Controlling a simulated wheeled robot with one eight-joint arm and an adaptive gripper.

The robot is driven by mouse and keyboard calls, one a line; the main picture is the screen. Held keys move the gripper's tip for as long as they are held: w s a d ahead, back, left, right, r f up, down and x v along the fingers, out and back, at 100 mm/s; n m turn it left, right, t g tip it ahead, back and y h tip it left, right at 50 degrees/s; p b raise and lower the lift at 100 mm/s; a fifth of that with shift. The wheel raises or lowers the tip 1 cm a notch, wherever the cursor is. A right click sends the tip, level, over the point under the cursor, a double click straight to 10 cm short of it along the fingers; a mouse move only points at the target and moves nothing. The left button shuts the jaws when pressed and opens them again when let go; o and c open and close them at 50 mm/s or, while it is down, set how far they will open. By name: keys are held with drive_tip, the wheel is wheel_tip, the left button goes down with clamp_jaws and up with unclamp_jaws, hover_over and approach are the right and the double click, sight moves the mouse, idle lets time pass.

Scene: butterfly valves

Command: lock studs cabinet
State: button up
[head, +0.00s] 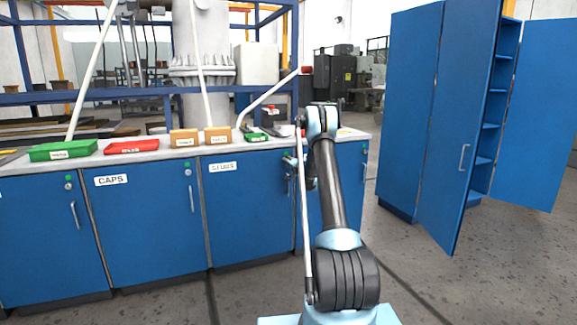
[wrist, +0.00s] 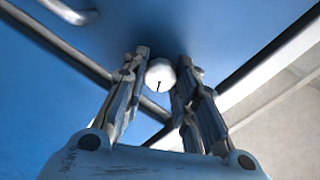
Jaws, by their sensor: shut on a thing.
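The studs cabinet (head: 245,205) is a blue door with a "STUDS" label (head: 222,167) under the worktop. The door looks closed. My gripper (head: 296,160) is at its upper right corner. In the wrist view, the fingers of my gripper (wrist: 161,62) are shut on a white round lock knob (wrist: 160,76) with a dark slot mark. The mark looks nearly upright, slightly tilted. In the head view my arm and gripper hide the knob and any lamp above it.
The caps cabinet (head: 140,220), to the left, has a lock knob (head: 187,172) under a green lamp (head: 187,164). The worktop (head: 180,151) holds green, red and tan boxes. A tall blue cabinet (head: 410,110) stands open at right. The floor between is free.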

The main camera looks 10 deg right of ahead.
drive_tip(key=shift+o, duration=0.2)
drive_tip(key=m, duration=0.5)
drive_tip(key=shift+d+f+m, duration=0.1)
drive_tip(key=shift+d+m, duration=0.15)
drive_tip(key=shift+m, duration=0.05)
drive_tip(key=shift+c, duration=0.2)
drive_tip(key=o, duration=1.1)
drive_tip(key=shift+f, duration=0.15)
drive_tip(key=shift+a, duration=0.1)
drive_tip(key=v, duration=1.2)
